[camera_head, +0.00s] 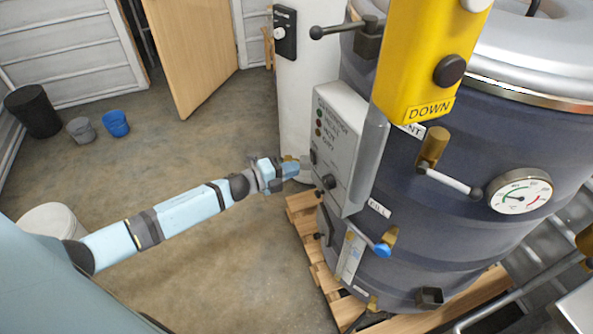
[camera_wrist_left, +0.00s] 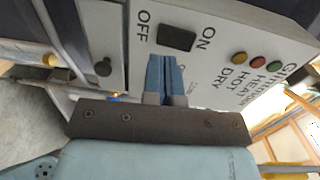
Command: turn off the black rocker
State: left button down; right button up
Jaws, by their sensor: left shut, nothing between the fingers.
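The black rocker (camera_wrist_left: 176,38) sits on the light panel in the left wrist view, between the labels OFF on its left and ON on its right. I cannot tell which side is pressed in. My left gripper (camera_wrist_left: 166,72) is shut and empty, its blue fingertips just below the rocker in that view; I cannot tell whether they touch the panel. In the head view my left gripper (camera_head: 290,170) is beside the left side of the grey control box (camera_head: 343,120). The rocker cannot be made out clearly there. My right gripper is not in view.
A black knob (camera_wrist_left: 103,68) is beside the fingers, and indicator lights (camera_wrist_left: 253,60) are to the right. The large dark vessel (camera_head: 480,150) stands on a wooden pallet (camera_head: 335,283). A yellow pendant (camera_head: 415,60) hangs before the box.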

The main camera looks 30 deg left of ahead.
pick_arm(q)
jog(key=f+b+v, duration=0.1)
jog(key=v, duration=0.8)
jog(key=shift+s+a+f, duration=0.3)
jog(key=shift+f, duration=0.05)
